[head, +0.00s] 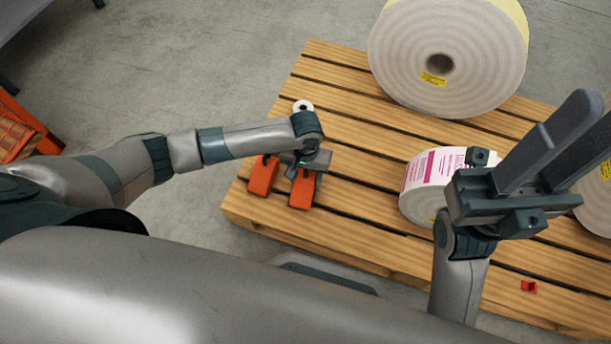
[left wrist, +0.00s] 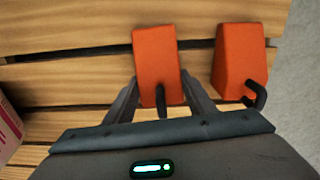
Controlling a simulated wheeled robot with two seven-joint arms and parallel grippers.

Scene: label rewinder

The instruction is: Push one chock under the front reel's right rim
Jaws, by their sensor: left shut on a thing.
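Two orange chocks lie side by side on the left end of the wooden pallet (head: 350,104). My left gripper (head: 303,172) is shut on the right-hand chock (head: 301,191), which also shows between the fingers in the left wrist view (left wrist: 155,52). The other chock (head: 262,176) stands free beside it; in the left wrist view it is at the right (left wrist: 236,58). The front reel (head: 423,182), white with pink print, stands to the right. Its right side is hidden behind my right gripper (head: 590,125), which is open and empty.
A large pale reel (head: 450,50) stands at the back of the pallet. Another reel (head: 597,190) is partly visible at the right edge. A small white ring (head: 303,106) shows behind my left wrist, and a small red piece (head: 529,286) lies on the front boards.

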